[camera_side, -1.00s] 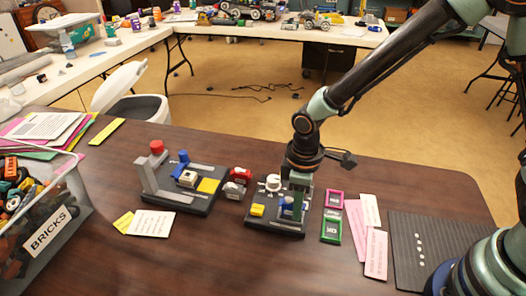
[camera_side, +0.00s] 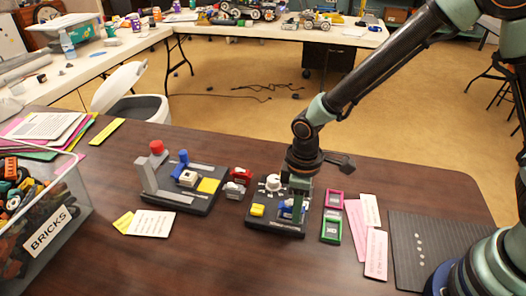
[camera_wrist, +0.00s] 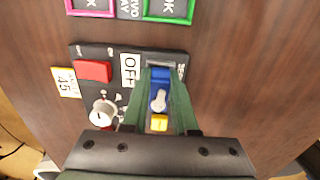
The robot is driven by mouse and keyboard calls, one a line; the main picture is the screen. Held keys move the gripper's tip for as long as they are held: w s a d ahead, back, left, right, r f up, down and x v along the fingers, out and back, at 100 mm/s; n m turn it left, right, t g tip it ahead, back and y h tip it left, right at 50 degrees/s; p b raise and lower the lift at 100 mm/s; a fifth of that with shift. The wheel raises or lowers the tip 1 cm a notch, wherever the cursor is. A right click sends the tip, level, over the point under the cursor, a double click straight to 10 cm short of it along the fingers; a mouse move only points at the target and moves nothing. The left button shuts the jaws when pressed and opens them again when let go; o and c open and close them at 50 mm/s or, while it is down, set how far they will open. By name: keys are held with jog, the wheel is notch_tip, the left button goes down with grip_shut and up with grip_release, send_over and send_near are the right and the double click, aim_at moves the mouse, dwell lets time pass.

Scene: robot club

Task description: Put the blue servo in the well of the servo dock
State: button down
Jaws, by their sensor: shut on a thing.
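My gripper (camera_side: 295,215) points down over the right-hand dark board, the servo dock (camera_side: 262,222). In the wrist view its green fingers (camera_wrist: 161,76) are closed on either side of the blue servo (camera_wrist: 158,88), which has a pale horn on top. The blue servo also shows beside the fingers in the side view (camera_side: 285,208). A grey frame surrounds the servo's far end in the wrist view. The fingers hide the well's sides, so I cannot tell how deep the servo sits. The dock carries a white knob (camera_wrist: 102,113) and a yellow block (camera_side: 257,210).
Another board (camera_side: 196,207) with a red-topped post stands left of the dock. A red servo (camera_side: 240,175) and a grey one (camera_side: 234,190) lie between the boards. Cards and framed tags (camera_side: 331,229) lie right. A brick bin (camera_side: 60,235) stands far left.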

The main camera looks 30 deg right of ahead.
jog(key=shift+f, duration=0.3)
dwell(0.5)
jog(key=c, duration=0.6)
grip_release()
jog(key=shift+c, duration=1.1)
jog(key=shift+o, duration=0.3)
jog(key=shift+r, duration=4.1)
jog(key=s+d+r+m+t, duration=0.2)
jog(key=d+r+m, duration=0.2)
jog(key=d+r, duration=0.3)
jog(key=s+d+r+m+t, duration=0.3)
jog(key=d+r+m, duration=0.2)
jog(key=d+r, duration=0.2)
jog(key=shift+s+d+r+t, duration=0.25)
jog(key=shift+s+d+t, duration=0.1)
jog(key=shift+d, duration=0.75)
